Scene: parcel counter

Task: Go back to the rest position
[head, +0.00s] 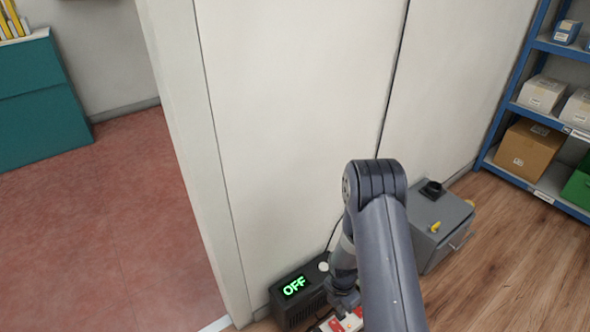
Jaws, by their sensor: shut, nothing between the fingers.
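My arm comes up from the bottom edge, bends at the elbow and reaches down behind its own forearm. My gripper (343,303) is at its lower end, near the bottom edge, small and partly hidden. It looks shut and empty. It is just above or beside a red and white object (343,322) that the bottom edge and my arm partly cut off. I cannot tell whether they touch.
A black box with a green OFF display (294,287) stands left of my gripper by the white wall panels (300,120). A grey metal box (440,225) stands right of my arm. Blue shelving (510,104) holds boxes at the right. Wooden floor (520,270) is clear at lower right.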

